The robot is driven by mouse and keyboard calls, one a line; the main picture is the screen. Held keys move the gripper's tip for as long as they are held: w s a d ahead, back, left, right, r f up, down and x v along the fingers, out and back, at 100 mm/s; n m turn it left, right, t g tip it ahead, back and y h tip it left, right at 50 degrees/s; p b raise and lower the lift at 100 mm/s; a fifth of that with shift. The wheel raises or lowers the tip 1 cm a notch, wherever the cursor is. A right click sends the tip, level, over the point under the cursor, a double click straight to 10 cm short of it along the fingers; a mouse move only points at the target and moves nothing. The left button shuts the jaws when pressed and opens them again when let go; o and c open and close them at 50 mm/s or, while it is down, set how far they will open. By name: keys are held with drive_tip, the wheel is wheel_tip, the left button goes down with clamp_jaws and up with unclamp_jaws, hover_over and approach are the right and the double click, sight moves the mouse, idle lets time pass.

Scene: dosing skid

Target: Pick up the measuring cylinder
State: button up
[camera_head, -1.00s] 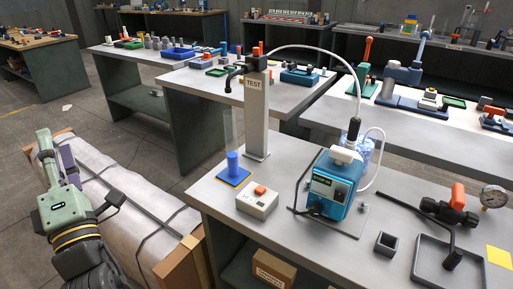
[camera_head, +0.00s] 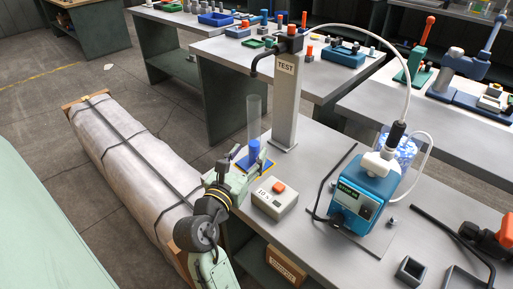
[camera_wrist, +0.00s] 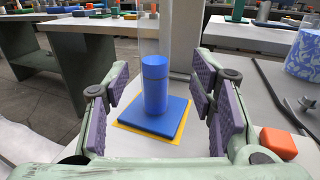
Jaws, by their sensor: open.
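The measuring cylinder (camera_head: 254,116) stands upright on the bench, a clear tube with a blue lower part and a square blue base. In the wrist view its blue lower part (camera_wrist: 155,85) stands on the blue base over a yellow square (camera_wrist: 122,126), between my fingers and a little beyond them. The clear upper tube is faint there and runs out of the top of the picture. My gripper (camera_wrist: 158,110) is open, its purple pads apart on either side of the cylinder, with nothing held. In the head view my gripper (camera_head: 235,180) is low at the bench's left edge, just in front of the cylinder.
A grey post marked TEST (camera_head: 286,95) stands close behind the cylinder. A box with an orange button (camera_head: 275,196) sits just right of my gripper. A blue pump (camera_head: 364,195) with tubing stands further right. A wrapped crate (camera_head: 135,160) lies on the floor at left.

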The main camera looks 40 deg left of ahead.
sight(252, 144)
drive_tip(key=x, duration=0.2)
drive_tip(key=p+x, duration=0.1)
drive_tip(key=x, duration=0.3)
drive_tip(key=shift+s+a+r, duration=0.15)
drive_tip(key=shift+a+r, duration=0.1)
drive_tip(key=shift+a, duration=0.05)
clamp_jaws()
idle(0.4)
